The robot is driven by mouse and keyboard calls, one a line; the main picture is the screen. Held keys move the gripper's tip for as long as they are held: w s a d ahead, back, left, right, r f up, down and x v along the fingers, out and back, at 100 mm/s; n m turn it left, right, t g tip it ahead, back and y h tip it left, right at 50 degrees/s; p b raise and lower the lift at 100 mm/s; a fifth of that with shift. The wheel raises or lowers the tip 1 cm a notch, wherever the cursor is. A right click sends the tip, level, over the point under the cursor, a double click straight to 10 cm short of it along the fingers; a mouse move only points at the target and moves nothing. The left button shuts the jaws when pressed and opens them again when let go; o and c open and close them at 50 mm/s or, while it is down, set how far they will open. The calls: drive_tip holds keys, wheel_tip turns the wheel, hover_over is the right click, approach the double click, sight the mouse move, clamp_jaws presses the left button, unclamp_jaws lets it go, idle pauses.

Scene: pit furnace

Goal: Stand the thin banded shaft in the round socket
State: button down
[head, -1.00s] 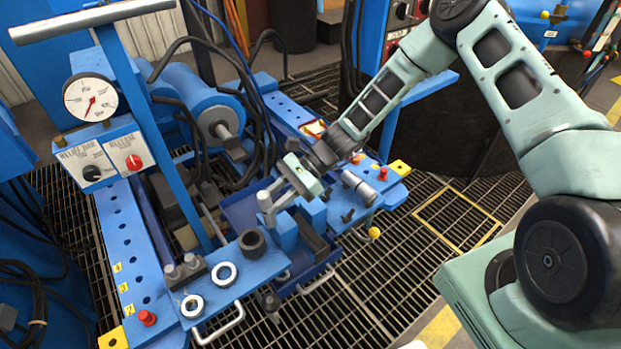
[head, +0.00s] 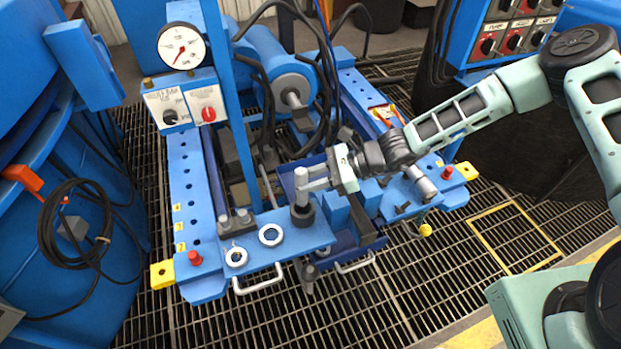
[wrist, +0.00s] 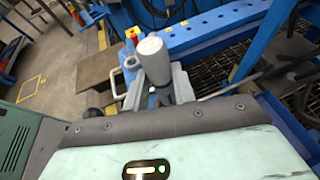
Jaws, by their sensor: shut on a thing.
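My gripper (head: 317,180) is shut on an upright pale grey shaft (head: 301,178), at the front of the blue frame. The shaft's top also shows in the wrist view (wrist: 150,50). Bands on it are not clear at this size. The round dark socket (head: 302,216) sits on the blue front plate, in line below the shaft. The shaft's lower end meets the socket's mouth in the head view. I cannot tell whether it is inside or just above.
Two pale rings, one larger (head: 270,235) and one smaller (head: 236,257), lie on the front plate left of the socket. A silver cylinder (head: 421,181) lies on the right rail. A blue post (head: 229,110) rises behind.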

drive_tip(key=b, duration=0.4)
hover_over(311, 208)
drive_tip(key=shift+f, duration=2.5)
drive_tip(key=shift+w+a+f+b, duration=0.1)
drive_tip(key=shift+w+f+b, duration=0.05)
drive_tip(key=shift+f+b, duration=0.8)
drive_tip(key=shift+f, duration=0.3)
drive_tip(key=c, duration=1.1)
unclamp_jaws()
drive_tip(key=shift+f, duration=0.1)
drive_tip(key=p+v, duration=0.1)
drive_tip(key=v, duration=1.6)
drive_tip(key=shift+d+r, duration=0.3)
drive_tip(key=shift+r, duration=0.05)
